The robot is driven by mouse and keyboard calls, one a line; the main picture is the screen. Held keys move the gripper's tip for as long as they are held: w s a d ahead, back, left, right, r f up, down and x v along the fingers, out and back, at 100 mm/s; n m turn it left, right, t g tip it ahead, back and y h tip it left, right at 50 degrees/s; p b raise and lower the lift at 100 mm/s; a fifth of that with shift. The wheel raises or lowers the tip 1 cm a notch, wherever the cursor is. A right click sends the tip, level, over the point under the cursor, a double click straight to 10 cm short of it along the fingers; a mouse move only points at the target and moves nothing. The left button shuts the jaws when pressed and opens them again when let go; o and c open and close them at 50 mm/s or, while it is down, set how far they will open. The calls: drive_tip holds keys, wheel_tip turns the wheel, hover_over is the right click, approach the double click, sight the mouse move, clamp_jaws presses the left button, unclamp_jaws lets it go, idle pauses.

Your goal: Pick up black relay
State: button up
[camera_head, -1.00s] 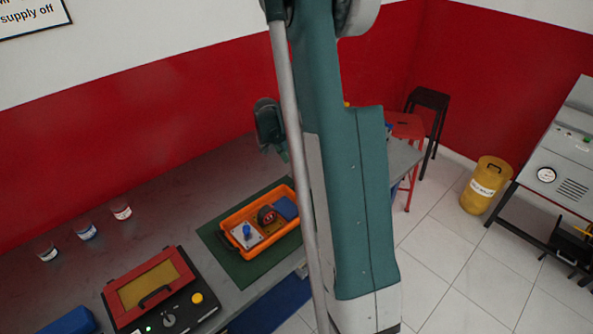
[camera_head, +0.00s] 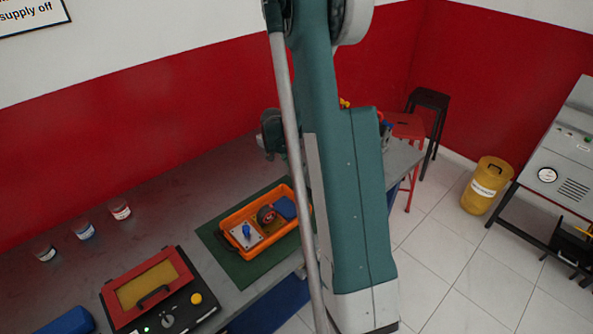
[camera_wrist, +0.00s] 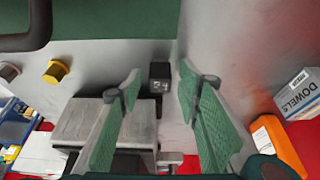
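The black relay (camera_wrist: 160,76) is a small dark cube with a lighter marked face. In the wrist view it stands on a grey surface, upper middle, in line with the gap between my fingertips. My gripper (camera_wrist: 160,85) is open, with green-padded fingers spread to the left and right of that line. Clear space shows between each fingertip and the relay, and nothing is held. How far the relay lies beyond the fingertips is hard to tell. In the head view I cannot make out the relay; my arm covers part of the bench.
A grey metal block (camera_wrist: 105,122) stands left of the relay, partly behind my left finger. A dowels box (camera_wrist: 302,95) and an orange object (camera_wrist: 277,140) lie to the right. An orange tray (camera_head: 228,224) sits on a green mat (camera_head: 247,275), beside a red-lidded box (camera_head: 118,287).

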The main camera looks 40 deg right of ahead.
idle(0.4)
drive_tip(key=c, duration=0.9)
drive_tip(key=shift+r, duration=0.15)
drive_tip(key=shift+r+p, duration=0.8)
drive_tip(key=shift+r, duration=4.1)
